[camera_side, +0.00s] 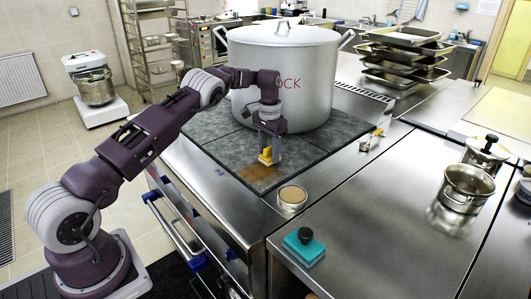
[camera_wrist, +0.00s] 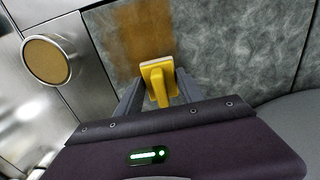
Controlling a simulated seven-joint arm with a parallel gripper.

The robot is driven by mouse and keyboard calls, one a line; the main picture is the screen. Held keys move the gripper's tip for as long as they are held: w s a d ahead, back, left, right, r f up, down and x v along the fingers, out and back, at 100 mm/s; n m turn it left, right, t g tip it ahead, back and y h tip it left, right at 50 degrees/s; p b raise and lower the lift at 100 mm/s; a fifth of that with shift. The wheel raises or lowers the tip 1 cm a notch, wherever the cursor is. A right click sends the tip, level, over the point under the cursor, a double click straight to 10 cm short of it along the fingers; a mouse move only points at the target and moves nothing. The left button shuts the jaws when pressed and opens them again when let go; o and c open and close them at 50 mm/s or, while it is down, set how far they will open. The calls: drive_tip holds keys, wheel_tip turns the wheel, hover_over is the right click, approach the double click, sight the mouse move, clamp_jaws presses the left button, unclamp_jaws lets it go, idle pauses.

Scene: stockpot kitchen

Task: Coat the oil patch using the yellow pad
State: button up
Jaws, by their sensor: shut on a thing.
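My gripper (camera_side: 268,150) points down over the dark stone-like slab and is shut on the yellow pad (camera_side: 265,156). In the wrist view the yellow pad (camera_wrist: 158,78) sits between my two grey fingers (camera_wrist: 155,95), held by its yellow handle, with a pale layer along its far edge. The oil patch (camera_side: 262,175) is a brown stain on the slab's front part. The oil patch (camera_wrist: 143,35) also shows in the wrist view, just beyond the pad and partly hidden by it. Whether the pad touches the slab is hard to tell.
A large stockpot (camera_side: 283,80) stands on the slab (camera_side: 325,150) behind my gripper. A round tin with tan contents (camera_side: 292,197) stands on the steel counter near the slab's front edge. A blue pad with a dark knob (camera_side: 304,246) lies nearer the front. Small pots (camera_side: 466,188) stand at the right.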

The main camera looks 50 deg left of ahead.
sight(268, 147)
drive_tip(key=shift+r, duration=3.4)
drive_tip(key=shift+a, duration=0.15)
drive_tip(key=s+a+r, duration=0.1)
drive_tip(key=s+a, duration=0.5)
drive_tip(key=s, duration=0.4)
drive_tip(key=s+a, duration=0.5)
drive_tip(key=s, duration=0.5)
drive_tip(key=f, duration=0.9)
drive_tip(key=shift+s, duration=0.2)
drive_tip(key=shift+f, duration=0.4)
